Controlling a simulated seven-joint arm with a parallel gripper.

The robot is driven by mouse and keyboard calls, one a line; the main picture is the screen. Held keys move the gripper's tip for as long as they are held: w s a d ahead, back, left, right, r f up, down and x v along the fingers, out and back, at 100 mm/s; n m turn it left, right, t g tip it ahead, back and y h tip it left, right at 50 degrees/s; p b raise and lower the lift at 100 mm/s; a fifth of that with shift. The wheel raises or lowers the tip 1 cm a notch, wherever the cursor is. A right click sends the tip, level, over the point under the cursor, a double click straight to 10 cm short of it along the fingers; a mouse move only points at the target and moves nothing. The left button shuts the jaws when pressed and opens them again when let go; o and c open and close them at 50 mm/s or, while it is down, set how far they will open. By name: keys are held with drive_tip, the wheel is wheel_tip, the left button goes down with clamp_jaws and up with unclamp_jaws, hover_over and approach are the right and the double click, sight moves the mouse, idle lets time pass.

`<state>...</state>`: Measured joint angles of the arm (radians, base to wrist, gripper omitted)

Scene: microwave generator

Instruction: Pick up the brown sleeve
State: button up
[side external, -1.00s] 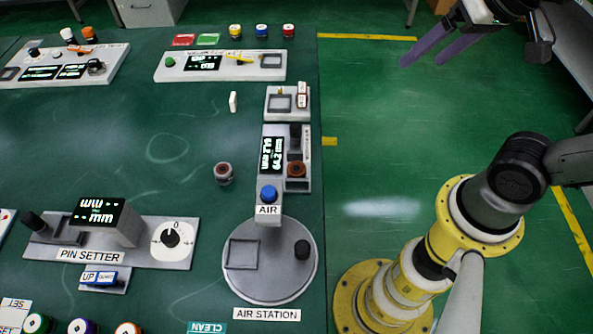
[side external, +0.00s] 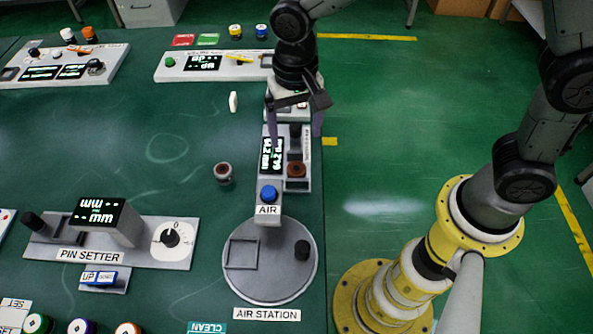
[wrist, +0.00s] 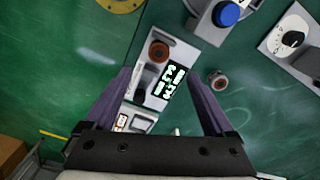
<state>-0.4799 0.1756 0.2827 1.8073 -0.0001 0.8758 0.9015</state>
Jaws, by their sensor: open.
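I cannot tell for sure which is the sleeve.
A black knob (side external: 295,131) stands in the tray behind the brown ring. The display box (side external: 272,154) rises beside it. The pin setter (side external: 115,240) is at the left. Green table between them is mostly clear.

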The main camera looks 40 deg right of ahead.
wheel_tip(320, 180, down, 12)
drive_tip(key=shift+d+f, duration=0.15)
drive_tip(key=shift+f, duration=0.1)
clamp_jaws()
drive_tip(key=r, duration=0.9)
drive_tip(key=shift+w+d+r, duration=0.25)
drive_tip(key=shift+d+r, duration=0.1)
drive_tip(key=shift+d, duration=0.05)
drive_tip(key=w+d+f+n, duration=0.15)
drive_tip(key=d+f, duration=0.25)
drive_tip(key=d, duration=0.4)
drive_tip(key=w+d+f, duration=0.3)
drive_tip(key=d, duration=0.6)
wheel_tip(320, 180, up, 7)
drive_tip(key=m, duration=0.2)
hover_over(296, 168)
drive_tip(key=shift+r+n, duration=0.2)
drive_tip(key=shift+n, duration=0.05)
